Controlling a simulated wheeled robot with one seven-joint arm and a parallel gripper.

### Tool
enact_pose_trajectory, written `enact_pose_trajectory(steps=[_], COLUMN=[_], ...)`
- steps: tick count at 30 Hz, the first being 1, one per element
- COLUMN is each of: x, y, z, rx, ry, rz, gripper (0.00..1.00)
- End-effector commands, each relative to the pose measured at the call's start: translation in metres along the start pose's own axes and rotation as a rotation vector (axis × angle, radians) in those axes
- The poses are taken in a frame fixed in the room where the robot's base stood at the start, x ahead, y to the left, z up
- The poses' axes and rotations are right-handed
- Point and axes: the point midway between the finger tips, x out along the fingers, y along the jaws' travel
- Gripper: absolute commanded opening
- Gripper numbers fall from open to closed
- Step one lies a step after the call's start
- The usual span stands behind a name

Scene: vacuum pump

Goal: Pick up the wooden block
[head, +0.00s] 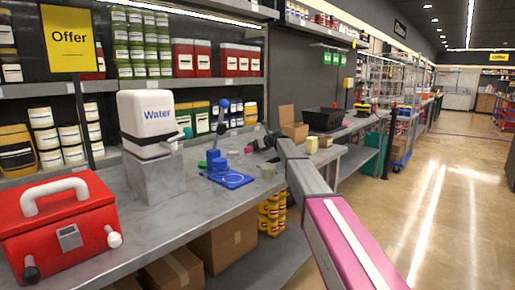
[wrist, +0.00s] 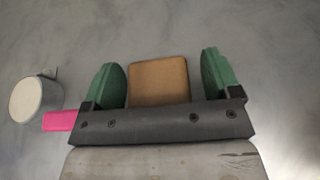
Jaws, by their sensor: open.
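The wooden block (wrist: 160,80) is a brown, square-faced block on the grey counter. In the wrist view it shows between the two green fingers of my gripper (wrist: 162,64), with a gap on each side, closer to the left finger. My gripper is open and holds nothing. The near part of the block is hidden behind the dark gripper body. I cannot tell how far above the block the fingertips are. In the head view my arm reaches over the counter, with its dark end (head: 262,143) near the back; I cannot make out the block under it.
A round, light cup (wrist: 27,100) stands left of my gripper. On the counter are a blue-and-green pump (head: 226,170), a water dispenser (head: 148,122), a red toolbox (head: 65,225) and a black crate (head: 322,119).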

Motion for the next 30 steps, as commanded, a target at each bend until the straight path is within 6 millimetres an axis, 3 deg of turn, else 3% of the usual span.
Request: enact_pose_trajectory(steps=[5,9,10,20,28,30], x=[-0.001,-0.001,-0.001,-0.002,-0.016,-0.025], y=[0.0,0.0,0.0,0.0,0.0,0.018], z=[0.0,0.0,0.0,0.003,0.039,0.045], rx=[0.0,0.0,0.0,-0.001,-0.002,-0.002], ry=[0.0,0.0,0.0,-0.001,-0.003,-0.002], rz=[0.0,0.0,0.0,-0.001,-0.001,0.001], gripper=[0.8,0.34,0.27,0.27,0.27,0.27])
